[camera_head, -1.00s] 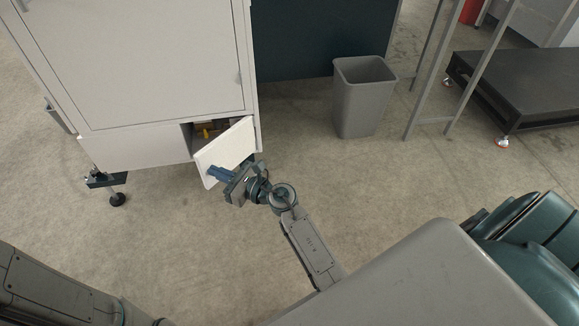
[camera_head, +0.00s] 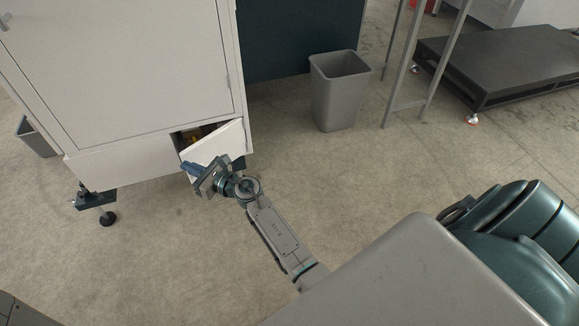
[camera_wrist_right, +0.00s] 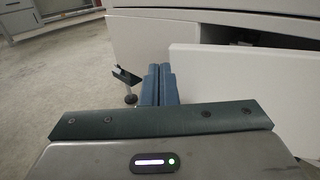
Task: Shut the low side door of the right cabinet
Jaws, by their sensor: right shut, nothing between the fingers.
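The low side door (camera_head: 218,142) is a small white panel at the bottom right of the white cabinet (camera_head: 130,75). It is hinged at its right end and stands partly open, with a dark gap above its left part. My right gripper (camera_head: 190,168) is at the outer face of the door near its free left end. Its blue fingers are shut and empty. In the right wrist view the shut fingers (camera_wrist_right: 158,85) point at the cabinet, just left of the door panel (camera_wrist_right: 235,80); contact is unclear. My left gripper is out of view.
Yellowish and dark items (camera_head: 192,136) show inside the opening. A cabinet foot (camera_head: 107,218) stands at lower left. A grey bin (camera_head: 340,92), a metal frame (camera_head: 405,105) and a low black platform (camera_head: 495,65) are to the right. The floor before the cabinet is clear.

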